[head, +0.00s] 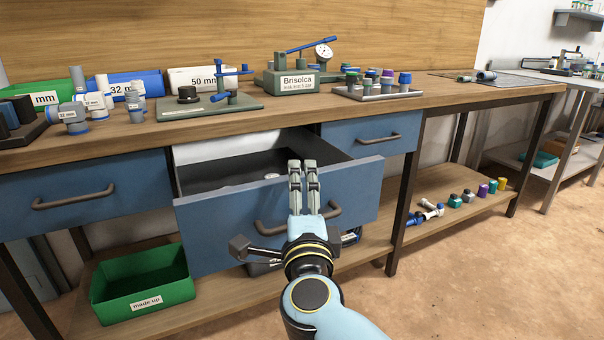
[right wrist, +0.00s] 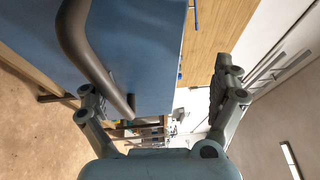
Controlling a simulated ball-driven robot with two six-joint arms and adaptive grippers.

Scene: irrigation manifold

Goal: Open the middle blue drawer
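The middle blue drawer (head: 225,232) is pulled out from under the bench, its inside partly visible. Its dark bar handle (head: 330,218) is on the front and partly hidden by my right gripper (head: 270,208). In the right wrist view the handle (right wrist: 88,48) crosses the upper left, close to the left finger. There my right gripper (right wrist: 157,80) has its fingers spread wide with nothing clasped between them. I cannot tell whether a finger touches the handle. My left gripper is in neither view.
Closed blue drawers flank it at left (head: 80,205) and right (head: 370,135). A green "made up" bin (head: 145,285) sits on the lower shelf. The benchtop (head: 290,112) holds fittings, a gauge press and trays. Open floor (head: 480,270) lies to the right.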

